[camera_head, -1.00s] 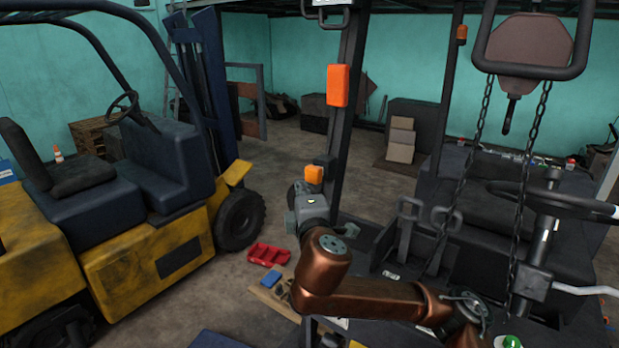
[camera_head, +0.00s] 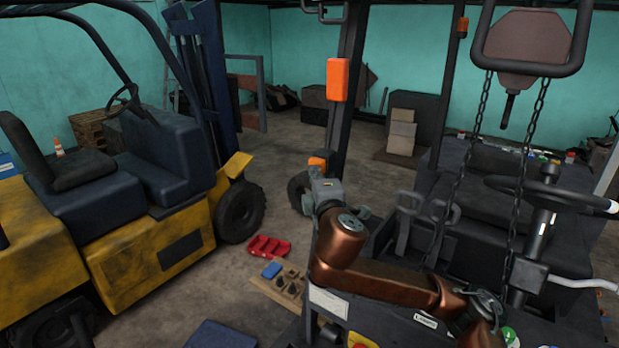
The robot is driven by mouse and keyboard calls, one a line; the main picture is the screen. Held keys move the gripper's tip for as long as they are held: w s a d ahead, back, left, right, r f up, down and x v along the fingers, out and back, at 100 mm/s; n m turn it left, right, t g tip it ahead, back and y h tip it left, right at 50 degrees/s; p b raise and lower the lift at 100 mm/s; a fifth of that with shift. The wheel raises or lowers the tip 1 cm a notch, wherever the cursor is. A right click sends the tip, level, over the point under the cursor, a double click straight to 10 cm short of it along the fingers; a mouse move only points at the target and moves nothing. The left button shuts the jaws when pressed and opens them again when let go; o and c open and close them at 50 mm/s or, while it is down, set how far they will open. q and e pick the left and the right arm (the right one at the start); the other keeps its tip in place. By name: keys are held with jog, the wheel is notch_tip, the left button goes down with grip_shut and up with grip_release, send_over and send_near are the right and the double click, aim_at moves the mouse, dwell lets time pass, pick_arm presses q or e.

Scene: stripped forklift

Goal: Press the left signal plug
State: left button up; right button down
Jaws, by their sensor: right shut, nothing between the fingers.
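A small orange block (camera_head: 317,161) sits in a dark mount beside the front post of the stripped forklift. It may be the left signal plug, but I cannot tell for certain. A larger orange lamp (camera_head: 338,79) is fixed higher on the same post. My right gripper (camera_head: 325,185) points away from the camera, just below the small orange block in the picture. It is shut and empty. Its fingertips are largely hidden behind its own body, and I cannot tell whether it touches the mount. My left gripper is not in view.
A yellow forklift (camera_head: 160,260) stands at the left. A red tray (camera_head: 268,246) and a wooden board (camera_head: 275,292) lie on the floor. Two chains (camera_head: 470,135) hang at the right, near the steering wheel (camera_head: 550,190). Open floor lies beyond the post.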

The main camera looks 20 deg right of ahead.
jog(key=s+a+b, duration=0.2)
jog(key=s+a, duration=0.2)
jog(key=s, duration=0.8)
jog(key=shift+s+a, duration=0.2)
jog(key=shift+a, duration=0.05)
jog(key=shift+d, duration=0.1)
